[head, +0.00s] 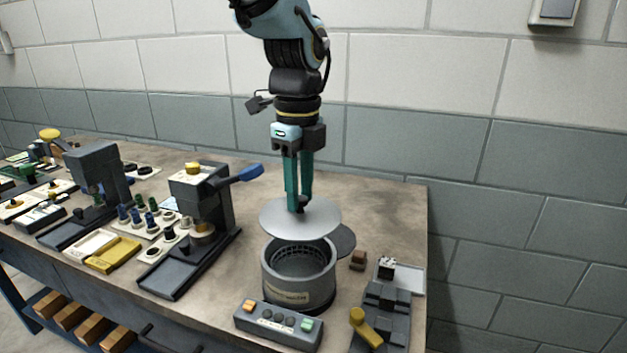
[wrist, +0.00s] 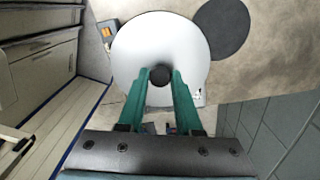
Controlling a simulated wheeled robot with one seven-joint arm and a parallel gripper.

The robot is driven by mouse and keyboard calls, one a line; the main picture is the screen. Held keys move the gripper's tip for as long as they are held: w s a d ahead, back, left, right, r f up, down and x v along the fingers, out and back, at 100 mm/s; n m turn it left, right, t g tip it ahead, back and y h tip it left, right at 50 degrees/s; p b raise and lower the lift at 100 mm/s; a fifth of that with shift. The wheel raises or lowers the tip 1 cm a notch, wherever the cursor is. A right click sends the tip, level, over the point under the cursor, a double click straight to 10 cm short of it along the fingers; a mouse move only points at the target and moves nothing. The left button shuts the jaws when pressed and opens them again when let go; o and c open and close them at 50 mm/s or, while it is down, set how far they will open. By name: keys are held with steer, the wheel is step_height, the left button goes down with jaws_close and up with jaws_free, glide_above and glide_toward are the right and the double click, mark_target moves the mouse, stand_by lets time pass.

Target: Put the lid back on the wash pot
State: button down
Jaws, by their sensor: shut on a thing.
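The wash pot (head: 298,283) is a grey round pot with a pale label, standing on the bench; its mouth is open and its inside shows. The lid (head: 283,219) is a flat light-grey disc with a dark knob. My gripper (head: 299,207) is shut on the lid's knob and holds the lid roughly level above the pot, apart from its rim. In the wrist view the lid (wrist: 133,58) fills the middle, with the knob (wrist: 160,75) between my green fingers. The lid hides the pot in that view.
A dark round disc (head: 343,240) lies on the bench behind the pot. A control box (head: 278,325) with buttons stands in front. A dark fixture with a yellow handle (head: 365,327) and a small brown block (head: 358,260) are at right. A press with a blue handle (head: 205,205) stands left.

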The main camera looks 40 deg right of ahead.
mark_target(297, 215)
steer(key=shift+s+a, duration=0.3)
steer(key=shift+a, duration=0.2)
step_height(297, 215, down, 5)
steer(key=b, duration=0.4)
steer(key=shift+r, duration=0.2)
steer(key=shift+f+b, duration=0.6)
steer(key=shift+f, duration=0.25)
steer(key=shift+p, duration=0.5)
steer(key=shift+f+p, duration=0.15)
steer(key=shift+p, duration=0.2)
stand_by(1.5)
steer(key=c, duration=0.5)
jaws_free()
steer(key=shift+o, duration=0.3)
